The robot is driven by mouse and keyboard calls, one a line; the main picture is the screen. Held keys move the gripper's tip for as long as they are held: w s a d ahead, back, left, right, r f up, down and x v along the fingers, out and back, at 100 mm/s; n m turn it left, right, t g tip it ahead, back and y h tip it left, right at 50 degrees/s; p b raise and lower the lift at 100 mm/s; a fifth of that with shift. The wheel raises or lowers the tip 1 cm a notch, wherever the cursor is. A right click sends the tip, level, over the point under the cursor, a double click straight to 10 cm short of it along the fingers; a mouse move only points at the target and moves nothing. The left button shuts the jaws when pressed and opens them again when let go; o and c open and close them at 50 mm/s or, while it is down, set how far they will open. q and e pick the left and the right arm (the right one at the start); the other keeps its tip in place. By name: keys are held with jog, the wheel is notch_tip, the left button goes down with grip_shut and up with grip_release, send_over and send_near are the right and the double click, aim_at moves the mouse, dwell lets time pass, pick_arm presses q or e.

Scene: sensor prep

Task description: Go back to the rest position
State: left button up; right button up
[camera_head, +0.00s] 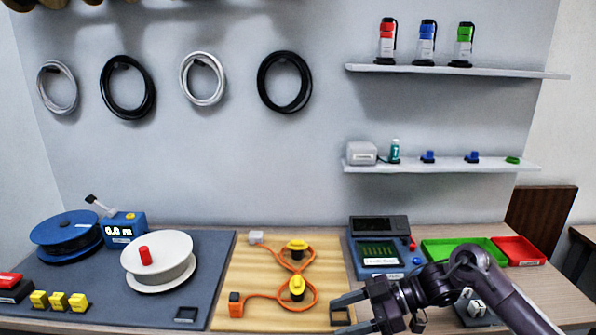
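My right gripper (337,316) is at the bottom, right of centre, on a dark arm coming in from the lower right. Its two fingers point left and are apart, with nothing seen held between them. It is over the right edge of the wooden board (235,273), in front of the blue tester device (380,250). An orange cable (262,297) is looped in a figure eight around two yellow-topped posts (297,288) on the board, left of the gripper. My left gripper is not in view.
A grey mat (215,262) on the left bears a blue reel (66,232), a white reel (158,258) and yellow blocks (58,300). Green (455,245) and red (520,248) trays lie at right. Cable coils (285,82) hang on the wall; two shelves (450,70) hold small items.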

jog(key=s+a+f+m+t+h, duration=0.2)
jog(key=s+a+f+t, duration=0.1)
jog(key=a+f+t, duration=0.6)
jog(key=s+d+f+m+g+h, duration=0.2)
jog(key=s+d+m+g+h, duration=0.3)
jog(key=s+d+m+h, duration=1.1)
jog(key=s+d+f+n+g+y, duration=0.1)
jog(key=s+d+f+y, duration=0.15)
jog(key=f, duration=1.25)
jog(key=s+d+f+n+g+y, duration=0.15)
jog(key=s+f, duration=0.25)
jog(key=f, duration=1.1)
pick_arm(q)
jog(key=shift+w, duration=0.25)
pick_arm(e)
jog(key=s+d+f, duration=0.2)
jog(key=s+f, duration=1.6)
jog(key=s, duration=0.1)
jog(key=shift+s+d+f+y, duration=0.25)
jog(key=shift+s+f+y, duration=0.05)
jog(key=shift+f, duration=0.05)
